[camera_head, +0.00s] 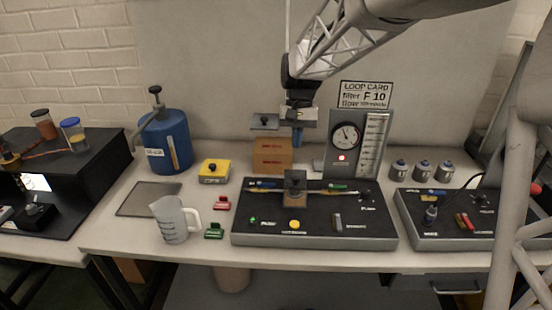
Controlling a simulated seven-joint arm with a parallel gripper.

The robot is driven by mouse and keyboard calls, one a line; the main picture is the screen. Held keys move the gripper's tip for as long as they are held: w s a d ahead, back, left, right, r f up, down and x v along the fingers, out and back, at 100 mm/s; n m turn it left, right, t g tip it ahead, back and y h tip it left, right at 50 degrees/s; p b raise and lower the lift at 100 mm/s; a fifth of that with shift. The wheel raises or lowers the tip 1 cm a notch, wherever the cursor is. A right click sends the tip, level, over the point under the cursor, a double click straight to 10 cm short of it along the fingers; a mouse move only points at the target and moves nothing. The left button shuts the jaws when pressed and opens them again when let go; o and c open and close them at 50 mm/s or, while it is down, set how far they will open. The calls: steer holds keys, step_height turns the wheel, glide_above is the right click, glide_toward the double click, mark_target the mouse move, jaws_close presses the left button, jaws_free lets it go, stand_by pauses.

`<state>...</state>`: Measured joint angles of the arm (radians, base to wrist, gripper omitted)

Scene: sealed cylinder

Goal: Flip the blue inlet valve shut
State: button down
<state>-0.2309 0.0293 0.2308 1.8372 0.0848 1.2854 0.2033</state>
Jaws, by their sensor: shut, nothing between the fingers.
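A small blue valve handle (265,184) lies on the upper left part of the black sloped control panel (330,222). A green handle (337,187) lies on the upper right of the same panel. A brown and grey block (295,190) stands between the two handles, with a thin pale line on each side. My gripper (297,141) hangs above and behind the panel, in front of the back wall near a brown box. It is shut and empty, and apart from the blue handle. The handle is too small to tell its exact angle.
A round gauge with a lit red lamp (342,157) stands behind the panel. The brown box (271,156) is near my gripper. A blue tank (166,142), yellow block (215,171) and measuring jug (174,221) stand left. A second panel (455,215) is at right.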

steer(key=g, duration=0.2)
glide_toward(274, 185)
steer(key=w+r, duration=0.1)
steer(key=w+a+r, duration=0.1)
steer(key=w, duration=0.1)
steer(key=shift+f, duration=0.1)
steer(key=shift+x, duration=4.9)
steer(key=shift+s+d+f+m+y, duration=0.1)
steer(key=shift+s+d+m+y, duration=0.15)
steer(key=shift+m, duration=0.75)
steer(key=shift+s+d+m+t+y, duration=0.2)
steer(key=shift+s+m+t+y, duration=0.1)
steer(key=shift+m, duration=0.3)
steer(key=shift+s+d, duration=0.1)
steer(key=shift+s, duration=0.75)
